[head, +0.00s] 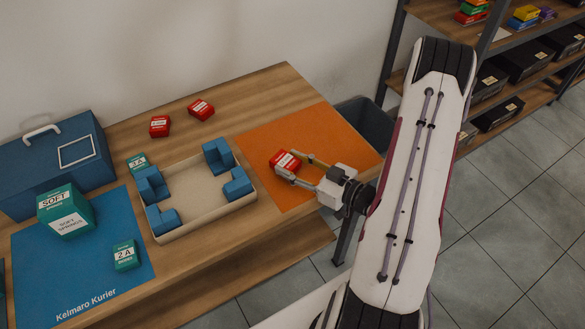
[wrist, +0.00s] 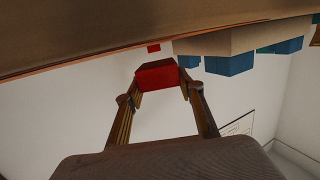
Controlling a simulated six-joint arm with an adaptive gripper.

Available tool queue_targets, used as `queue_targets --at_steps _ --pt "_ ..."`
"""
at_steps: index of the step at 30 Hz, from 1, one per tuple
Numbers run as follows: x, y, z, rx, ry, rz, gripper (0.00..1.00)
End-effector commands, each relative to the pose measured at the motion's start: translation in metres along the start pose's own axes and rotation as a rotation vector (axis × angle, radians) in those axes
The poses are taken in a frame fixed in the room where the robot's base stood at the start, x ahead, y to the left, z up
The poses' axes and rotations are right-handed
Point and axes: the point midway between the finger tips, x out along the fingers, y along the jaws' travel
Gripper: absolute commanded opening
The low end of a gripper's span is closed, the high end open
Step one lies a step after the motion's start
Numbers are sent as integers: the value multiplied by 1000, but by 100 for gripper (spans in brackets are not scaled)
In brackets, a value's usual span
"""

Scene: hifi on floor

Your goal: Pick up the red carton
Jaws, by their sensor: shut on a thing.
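A red carton (head: 284,161) with a white label is between the fingertips of my gripper (head: 288,168), over the orange mat (head: 333,133). In the wrist view, the same red carton (wrist: 157,76) is held between the two fingers of my gripper (wrist: 160,86). There it shows against the pale wall, apart from the tabletop. Its height over the mat is hard to tell in the head view. Two more red cartons, one on the left (head: 159,126) and one on the right (head: 201,109), lie on the bare wood behind the tray.
A beige tray (head: 203,215) with blue corner blocks stands left of the orange mat. Farther left are a blue mat (head: 88,284), a large green carton (head: 66,212), two small green cartons and a blue case (head: 28,178). A dark bin (head: 367,122) stands beyond the table's right end.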

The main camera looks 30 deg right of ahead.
Motion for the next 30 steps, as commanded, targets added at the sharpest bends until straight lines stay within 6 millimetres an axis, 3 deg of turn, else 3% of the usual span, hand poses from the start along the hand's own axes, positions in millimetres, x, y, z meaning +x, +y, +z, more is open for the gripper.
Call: queue_targets --at_steps 15,30 --pt "-8 0 -54 -2 1 0 13" --pt "-11 0 -71 1 1 0 13"
